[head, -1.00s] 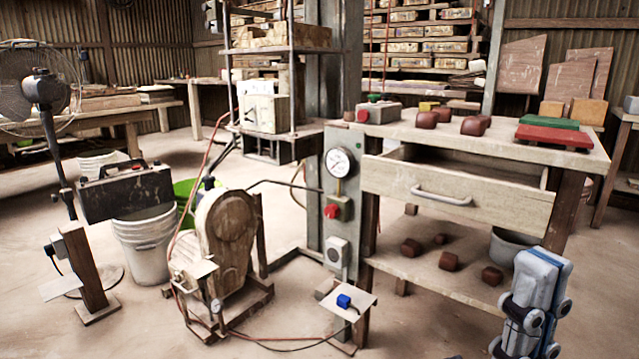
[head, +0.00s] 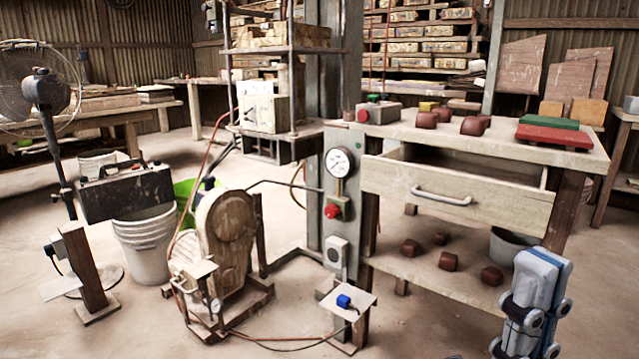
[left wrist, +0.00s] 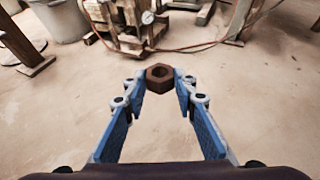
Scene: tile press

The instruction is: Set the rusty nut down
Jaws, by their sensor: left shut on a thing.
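The rusty nut (left wrist: 159,78) is a dark brown hexagonal nut with a round hole. In the left wrist view it sits between the tips of my left gripper (left wrist: 160,86), which is shut on it. The concrete floor shows beyond and below the nut; I cannot tell how high it is held. The nut is not visible in the head view. My right gripper (head: 532,310) is at the lower right of the head view, in front of the bench; its finger gap is not clear.
The workbench (head: 400,131) carries brown blocks, a red plate (head: 553,136) and a green plate, above a partly open drawer (head: 455,195). Brown blocks lie on its lower shelf. A pump-like machine (head: 225,240) and stacked buckets (head: 147,250) stand left. Floor between them is partly clear.

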